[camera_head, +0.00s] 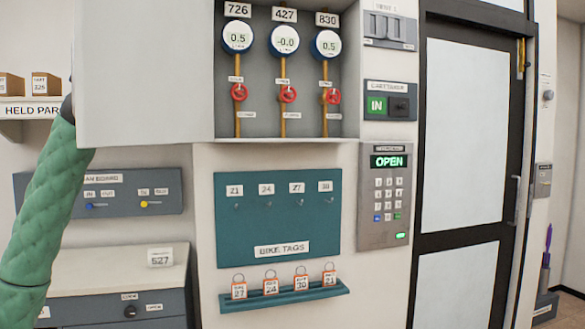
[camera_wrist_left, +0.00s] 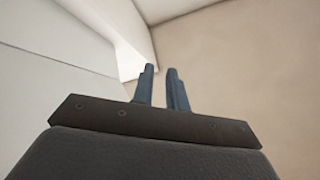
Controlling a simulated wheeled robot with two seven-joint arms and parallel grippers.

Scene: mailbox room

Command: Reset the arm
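My left arm, in a green padded sleeve, comes in at the left of the head view and rises behind the open white cabinet door, which hides its gripper there. In the left wrist view my left gripper (camera_wrist_left: 160,88) shows two dark fingers a little apart, with nothing between them. A white panel fills the left of that view and a beige surface the right. My right arm and gripper are not in view.
The cabinet door (camera_head: 145,70) stands open beside the gauge cabinet (camera_head: 287,128). Below are the bike tags board (camera_head: 278,225) and its tag ledge (camera_head: 285,300). A keypad (camera_head: 384,200) reads OPEN. A glazed door (camera_head: 462,130) is at right, a parcel shelf (camera_head: 30,108) at left.

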